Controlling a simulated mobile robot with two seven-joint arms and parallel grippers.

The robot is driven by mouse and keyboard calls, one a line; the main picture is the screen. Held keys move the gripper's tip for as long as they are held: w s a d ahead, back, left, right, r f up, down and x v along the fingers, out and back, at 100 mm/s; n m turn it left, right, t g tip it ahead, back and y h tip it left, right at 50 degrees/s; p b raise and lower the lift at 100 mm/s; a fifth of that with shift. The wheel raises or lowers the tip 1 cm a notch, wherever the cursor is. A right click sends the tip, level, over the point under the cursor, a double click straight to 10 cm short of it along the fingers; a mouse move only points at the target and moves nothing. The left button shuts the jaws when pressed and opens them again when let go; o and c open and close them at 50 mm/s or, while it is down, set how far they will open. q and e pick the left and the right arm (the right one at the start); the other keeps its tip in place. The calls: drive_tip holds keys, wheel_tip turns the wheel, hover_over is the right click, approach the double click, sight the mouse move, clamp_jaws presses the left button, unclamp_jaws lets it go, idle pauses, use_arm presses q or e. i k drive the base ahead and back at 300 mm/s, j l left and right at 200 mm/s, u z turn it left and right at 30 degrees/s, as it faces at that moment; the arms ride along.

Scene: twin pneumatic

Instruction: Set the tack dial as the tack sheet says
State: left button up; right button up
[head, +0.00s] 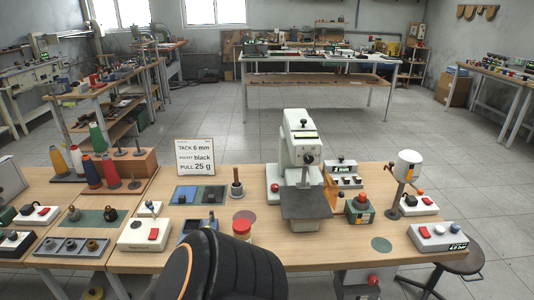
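The tack sheet (195,157) is a white card standing at the back of the bench; it reads "TACK 6 mm", a small word before "black", and "PULL 25 g". A grey box (344,181) right of the pale green machine (298,150) has a small dark display (345,170) that seems to read "2 mm", with dark knobs on it. It appears to be the tack dial unit. The dial's pointer is too small to read. A black and orange link of my own arm fills the bottom middle and hides part of the bench front. Neither gripper shows.
A green box with a red button (360,206) stands in front of the display box. A white cylinder on a stand (406,167) and a grey box with a display (438,238) are at right. Thread cones (97,138) stand at left. A stool (448,266) is front right.

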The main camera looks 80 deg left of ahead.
sight(308, 158)
drive_tip(key=u, duration=2.3)
